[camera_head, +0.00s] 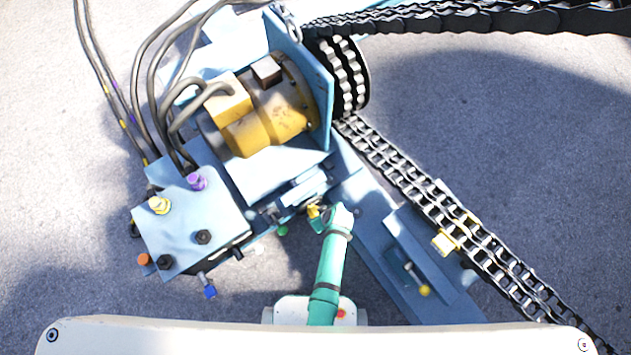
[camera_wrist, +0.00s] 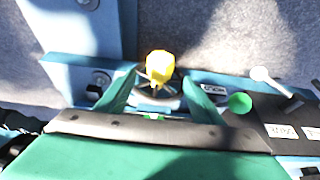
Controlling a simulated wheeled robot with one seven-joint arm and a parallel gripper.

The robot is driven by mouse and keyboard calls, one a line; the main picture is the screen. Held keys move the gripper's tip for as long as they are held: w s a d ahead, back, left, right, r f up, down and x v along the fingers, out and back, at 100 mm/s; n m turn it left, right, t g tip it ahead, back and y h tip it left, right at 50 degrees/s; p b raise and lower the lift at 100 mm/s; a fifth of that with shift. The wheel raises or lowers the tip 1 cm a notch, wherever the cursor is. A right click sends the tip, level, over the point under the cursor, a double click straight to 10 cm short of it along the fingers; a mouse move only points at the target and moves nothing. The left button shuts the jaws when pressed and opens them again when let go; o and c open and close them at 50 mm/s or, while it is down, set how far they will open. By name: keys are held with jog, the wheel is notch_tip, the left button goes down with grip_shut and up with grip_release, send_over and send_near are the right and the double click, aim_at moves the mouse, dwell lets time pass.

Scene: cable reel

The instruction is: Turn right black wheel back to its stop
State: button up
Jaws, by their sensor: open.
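In the wrist view a dark spoked wheel (camera_wrist: 158,96) with a yellow knob (camera_wrist: 160,66) lies between the two green fingers of my gripper (camera_wrist: 158,82). The fingers are apart, one on each side of the wheel; I cannot tell whether they touch it. In the head view my gripper (camera_head: 322,213) is at the edge of the blue machine, beside a small yellow part (camera_head: 313,211), and hides most of the wheel. Two black knobs, one on top (camera_head: 204,237) and one at the front-left (camera_head: 165,262), sit on the blue control box.
A green knob (camera_wrist: 238,103) and a white-tipped lever (camera_wrist: 260,73) stand close to the right finger. The blue control box (camera_head: 185,225) carries several coloured knobs. A heavy chain (camera_head: 430,200) runs down to the right. A yellow motor (camera_head: 265,115) stands behind.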

aim_at(316, 214)
jog(key=shift+x, duration=4.05)
jog(key=shift+c, duration=0.6)
jog(key=c, duration=1.4)
jog(key=shift+a, duration=0.1)
